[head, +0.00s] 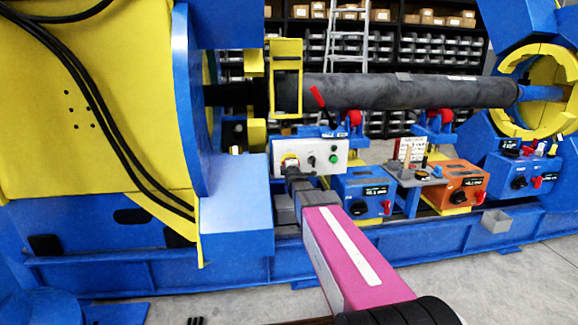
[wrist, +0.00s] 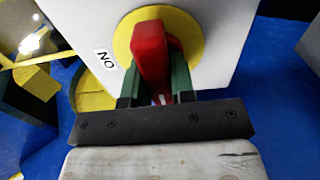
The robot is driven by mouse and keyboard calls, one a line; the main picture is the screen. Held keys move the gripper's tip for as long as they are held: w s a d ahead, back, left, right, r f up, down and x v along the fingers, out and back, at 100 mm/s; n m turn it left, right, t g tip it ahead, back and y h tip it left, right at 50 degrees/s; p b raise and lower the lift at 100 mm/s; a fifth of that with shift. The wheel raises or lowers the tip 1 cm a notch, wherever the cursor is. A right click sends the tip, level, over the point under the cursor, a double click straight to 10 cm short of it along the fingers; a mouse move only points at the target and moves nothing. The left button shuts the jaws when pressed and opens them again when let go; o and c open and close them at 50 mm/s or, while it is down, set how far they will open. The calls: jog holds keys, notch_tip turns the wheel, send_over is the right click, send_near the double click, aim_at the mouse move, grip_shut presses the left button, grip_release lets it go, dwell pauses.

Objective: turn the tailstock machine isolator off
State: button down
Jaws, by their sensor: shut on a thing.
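A white control box (head: 325,157) sits on the machine in the middle of the head view. At its left end is a rotary isolator (head: 290,160) with a red handle on a yellow disc. In the wrist view, the red handle (wrist: 150,50) stands across the yellow disc (wrist: 188,30). A white ON label (wrist: 105,61) is left of the disc. My gripper (wrist: 155,78) has one dark finger on each side of the handle and is shut on it. In the head view my gripper (head: 293,176) reaches the box front and partly covers the isolator.
A green button (head: 334,159) is right of the isolator on the same box. Blue (head: 360,190) and orange (head: 460,182) control boxes stand to the right. A long grey shaft (head: 400,92) runs above. A blue block (head: 236,200) is close on the left.

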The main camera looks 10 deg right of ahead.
dwell(0.3)
jog(key=c, duration=1)
grip_release()
jog(key=shift+o, duration=0.2)
jog(key=shift+s, duration=0.1)
jog(key=s, duration=1)
jog(key=shift+s, duration=0.35)
jog(key=shift+f, duration=0.1)
